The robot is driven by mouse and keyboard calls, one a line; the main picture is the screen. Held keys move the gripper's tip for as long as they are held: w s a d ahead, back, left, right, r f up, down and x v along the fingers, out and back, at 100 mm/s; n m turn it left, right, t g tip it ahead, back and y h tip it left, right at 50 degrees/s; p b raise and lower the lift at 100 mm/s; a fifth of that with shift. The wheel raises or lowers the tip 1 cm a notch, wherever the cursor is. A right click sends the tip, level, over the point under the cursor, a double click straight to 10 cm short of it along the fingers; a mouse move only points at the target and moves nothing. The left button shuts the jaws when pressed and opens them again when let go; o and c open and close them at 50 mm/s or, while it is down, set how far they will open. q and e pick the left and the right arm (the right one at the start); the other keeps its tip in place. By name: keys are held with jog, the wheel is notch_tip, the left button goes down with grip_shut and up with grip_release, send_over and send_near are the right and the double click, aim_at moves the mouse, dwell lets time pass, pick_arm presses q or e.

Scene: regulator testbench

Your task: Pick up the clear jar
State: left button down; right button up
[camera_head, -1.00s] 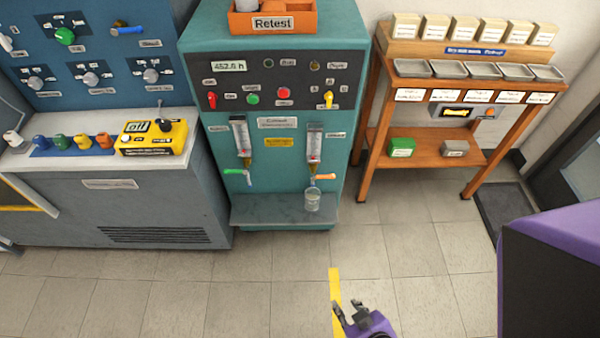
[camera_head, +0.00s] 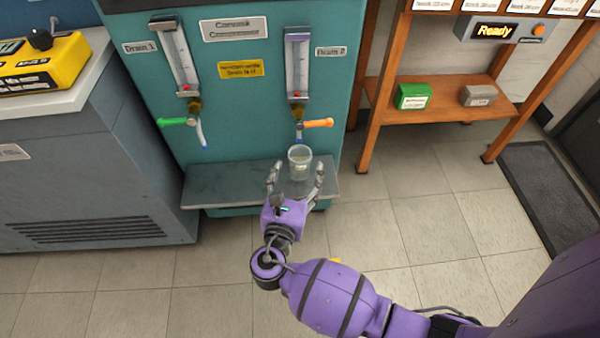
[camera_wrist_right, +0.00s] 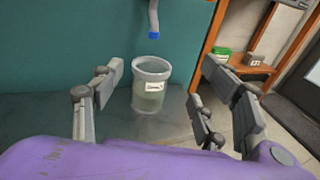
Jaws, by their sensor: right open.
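The clear jar (camera_head: 300,162) stands upright on the grey shelf (camera_head: 232,188) at the front of the teal machine, below the orange-handled drain tap. In the right wrist view the jar (camera_wrist_right: 151,86) carries a white label and seems to hold some clear liquid. My right gripper (camera_head: 296,172) is open, its two fingers pointing at the jar, one on each side. In the wrist view gaps show between the jar and both fingers (camera_wrist_right: 155,95), and the jar is a little ahead of them. My left gripper is not in view.
The orange-handled tap (camera_head: 318,123) hangs right above the jar, with its blue-tipped spout (camera_wrist_right: 154,35). A green-handled tap (camera_head: 172,122) is to its left. A wooden rack (camera_head: 440,112) with a green box (camera_head: 412,97) stands to the right. The floor in front is clear.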

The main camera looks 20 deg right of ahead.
jog(key=w, duration=0.2)
jog(key=b, duration=0.5)
send_near(302, 156)
jog(key=shift+w+a+f+n+t+h, duration=0.1)
jog(key=shift+f+n+t+h, duration=0.25)
jog(key=shift+f, duration=0.3)
jog(key=shift+x, duration=0.9)
jog(key=b+x, duration=0.1)
jog(key=x, duration=0.4)
jog(key=shift+r+b, duration=0.1)
jog(key=shift+b, duration=0.25)
jog(key=shift+w+d+r, duration=0.1)
jog(key=shift+w+d, duration=0.15)
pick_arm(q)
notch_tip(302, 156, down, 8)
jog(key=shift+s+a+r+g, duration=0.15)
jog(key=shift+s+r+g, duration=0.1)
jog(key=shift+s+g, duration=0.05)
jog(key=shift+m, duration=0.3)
pick_arm(e)
jog(key=shift+c, duration=1.4)
jog(key=c, duration=1.1)
